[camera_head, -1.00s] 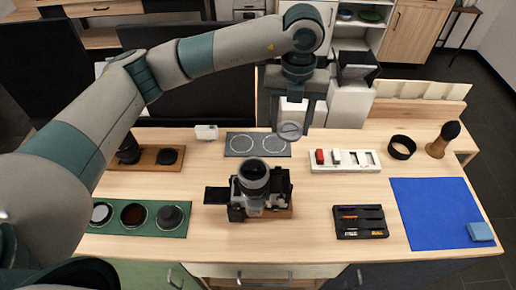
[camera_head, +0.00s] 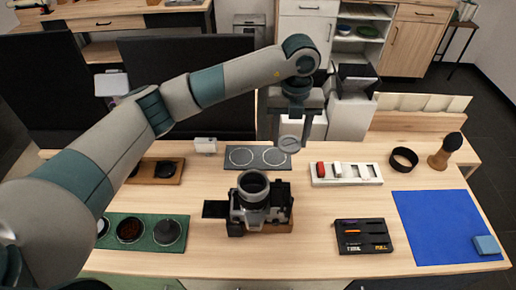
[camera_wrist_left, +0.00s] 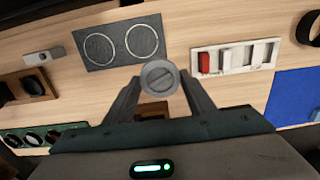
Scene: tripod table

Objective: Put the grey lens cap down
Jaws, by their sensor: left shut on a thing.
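The grey lens cap (camera_head: 289,144) is a small round disc with a slot-like line across its face. My left gripper (camera_head: 292,139) is shut on it, one finger on each side, and appears to hold it above the table. In the left wrist view the cap (camera_wrist_left: 159,77) sits between the fingertips (camera_wrist_left: 160,80). A dark grey mat with two pale rings (camera_head: 257,166) lies on the table, both rings empty. In the head view the cap overlaps the mat's right part; in the wrist view it shows just outside the mat's corner. My right gripper is not in view.
A camera (camera_head: 259,207) stands in front of the mat. A black ring (camera_head: 404,158), blue mat (camera_head: 437,225) and black tool tray (camera_head: 362,247) are further right.

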